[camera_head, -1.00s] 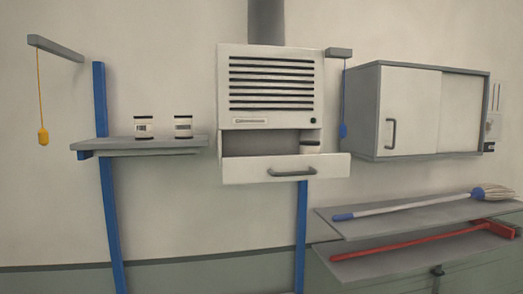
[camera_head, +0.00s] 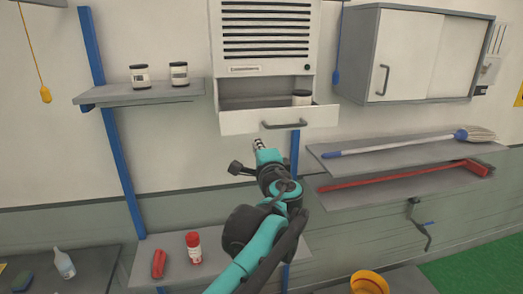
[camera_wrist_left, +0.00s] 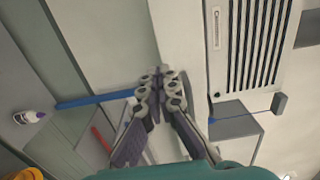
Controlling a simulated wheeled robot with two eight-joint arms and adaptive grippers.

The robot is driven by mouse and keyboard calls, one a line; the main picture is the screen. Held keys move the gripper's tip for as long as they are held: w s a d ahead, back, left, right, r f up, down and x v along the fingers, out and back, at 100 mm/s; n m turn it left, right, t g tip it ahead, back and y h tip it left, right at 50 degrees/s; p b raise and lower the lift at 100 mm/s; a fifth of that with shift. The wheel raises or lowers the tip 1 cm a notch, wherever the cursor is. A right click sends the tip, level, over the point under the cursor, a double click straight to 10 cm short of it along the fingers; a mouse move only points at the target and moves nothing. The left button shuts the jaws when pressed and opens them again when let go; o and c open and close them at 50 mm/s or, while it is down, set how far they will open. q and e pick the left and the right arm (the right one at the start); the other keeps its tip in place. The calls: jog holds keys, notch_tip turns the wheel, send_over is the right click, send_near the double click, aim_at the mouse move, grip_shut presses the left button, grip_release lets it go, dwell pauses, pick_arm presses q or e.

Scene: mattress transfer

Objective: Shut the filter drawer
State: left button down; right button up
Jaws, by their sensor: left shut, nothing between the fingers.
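The filter drawer (camera_head: 240,123) stands pulled out below the white slatted vent unit (camera_head: 300,66) in the head view. It has a grey bar handle (camera_head: 284,125) on its white front. The right gripper is not in view.
Two jars (camera_head: 140,75) stand on the left wall shelf (camera_head: 150,93). A grey cabinet (camera_head: 415,55) hangs at the right, above shelves holding a mop (camera_head: 395,147) and a red tool (camera_head: 410,178). A red-and-white can (camera_head: 194,247) and a yellow bucket (camera_head: 369,282) are lower down.

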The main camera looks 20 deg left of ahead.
pick_arm(q)
jog(key=p+x, duration=0.1)
jog(key=x, duration=0.4)
jog(key=shift+w+a, duration=0.15)
jog(key=shift+a, duration=0.05)
jog(key=x, duration=1.9)
